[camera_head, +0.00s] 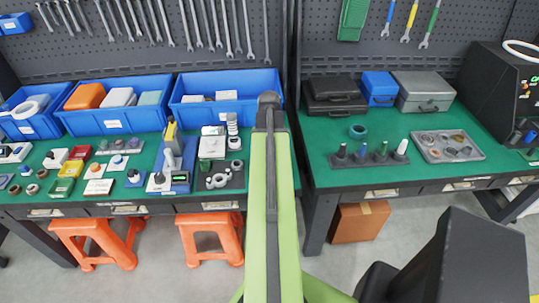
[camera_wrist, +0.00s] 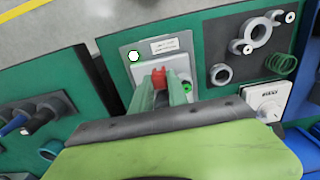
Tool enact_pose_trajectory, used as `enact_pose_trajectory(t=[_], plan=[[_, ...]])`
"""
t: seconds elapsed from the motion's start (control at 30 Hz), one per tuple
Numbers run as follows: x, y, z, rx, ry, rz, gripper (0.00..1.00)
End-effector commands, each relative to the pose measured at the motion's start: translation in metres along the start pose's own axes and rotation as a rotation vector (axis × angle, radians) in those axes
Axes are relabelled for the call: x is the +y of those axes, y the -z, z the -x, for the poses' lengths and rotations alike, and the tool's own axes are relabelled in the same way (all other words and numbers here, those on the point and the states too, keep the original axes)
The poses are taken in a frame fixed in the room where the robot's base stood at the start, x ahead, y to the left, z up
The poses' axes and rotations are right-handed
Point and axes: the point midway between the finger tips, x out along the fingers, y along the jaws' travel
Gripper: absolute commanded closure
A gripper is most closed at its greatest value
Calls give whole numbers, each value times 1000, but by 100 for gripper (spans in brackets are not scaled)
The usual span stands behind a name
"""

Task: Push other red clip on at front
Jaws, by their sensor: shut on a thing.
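My gripper (camera_wrist: 160,88) is shut on a red clip (camera_wrist: 159,76) in the wrist view, with a green finger on each side of it. The clip is at a pale block on a grey fixture plate (camera_wrist: 132,75), which has a white label, a white hexagonal part and a small green ring. I cannot tell whether the clip is fully seated, because the fingers hide its lower part. No second red clip can be made out. In the head view, my green arm covers the fixture and my gripper.
A dark tray (camera_wrist: 225,92) with rings and a green spring lies right of the fixture in the wrist view. A white scale-like device (camera_wrist: 268,97) is close by. A gap separates this bench from the other bench (camera_head: 438,178), which holds pegs and a grey parts tray (camera_head: 477,143).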

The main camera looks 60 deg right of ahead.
Motion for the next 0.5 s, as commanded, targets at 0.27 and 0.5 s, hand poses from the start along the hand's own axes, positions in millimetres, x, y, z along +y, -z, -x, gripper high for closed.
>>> enact_pose_trajectory(t=[0.27,0.5], plan=[[0,0,-5,0,0,-1,100],[0,0,-9,0,0,-1,100]])
